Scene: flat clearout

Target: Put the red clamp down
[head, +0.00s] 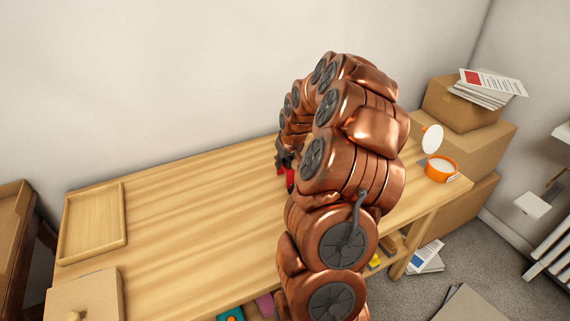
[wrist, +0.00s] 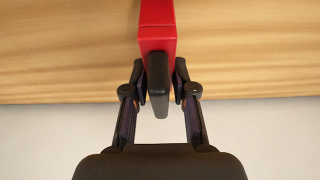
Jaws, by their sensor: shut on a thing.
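The red clamp (wrist: 157,42) shows in the wrist view, running from the top edge down to between my fingertips, with a dark grey part at its near end. My gripper (wrist: 158,88) is shut on it. In the head view a small bit of the red clamp (head: 290,178) shows beside my gripper (head: 284,160), over the far part of the wooden table (head: 190,220). My own arm hides most of both there. I cannot tell whether the clamp touches the tabletop.
A wooden tray (head: 122,222) lies at the table's left end, near a cardboard box (head: 90,292). An orange tub (head: 440,172) with a white lid stands at the right end. Cardboard boxes (head: 470,145) are stacked beyond it. The middle-left tabletop is clear.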

